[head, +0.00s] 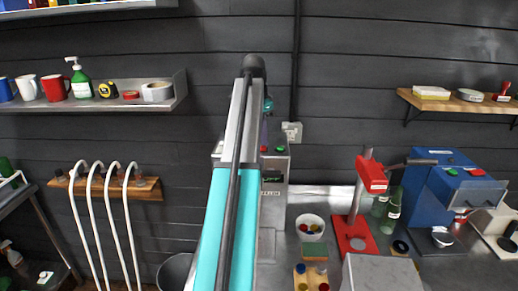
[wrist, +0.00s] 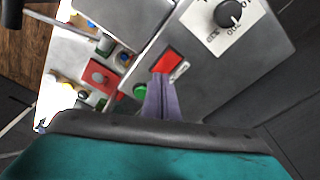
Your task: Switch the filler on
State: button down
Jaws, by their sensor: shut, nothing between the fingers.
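The filler (head: 273,215) is a grey metal machine against the back wall, partly hidden by my arm in the head view. It has a red button and a green button (head: 279,149) on its upper front. In the wrist view its grey panel (wrist: 205,70) carries the red button (wrist: 168,62), the round green button (wrist: 140,90) and a black dial (wrist: 228,14). My gripper (wrist: 160,76) is shut and empty, its tips overlapping the lower edge of the red button, with the green button just left. I cannot tell whether the tips touch the panel.
A white bowl (head: 310,228) and a red stand press (head: 355,235) are right of the filler. Green bottles (head: 392,210) and a blue machine (head: 440,195) stand further right. A grey box (head: 382,273) is at the front. A socket (head: 292,131) is on the wall.

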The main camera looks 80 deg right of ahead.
aim_at(263, 148)
jog(key=shift+f, duration=0.65)
dwell(0.9)
jog(key=shift+r, duration=0.1)
jog(key=shift+r+p, duration=0.4)
jog(key=shift+r, duration=3.05)
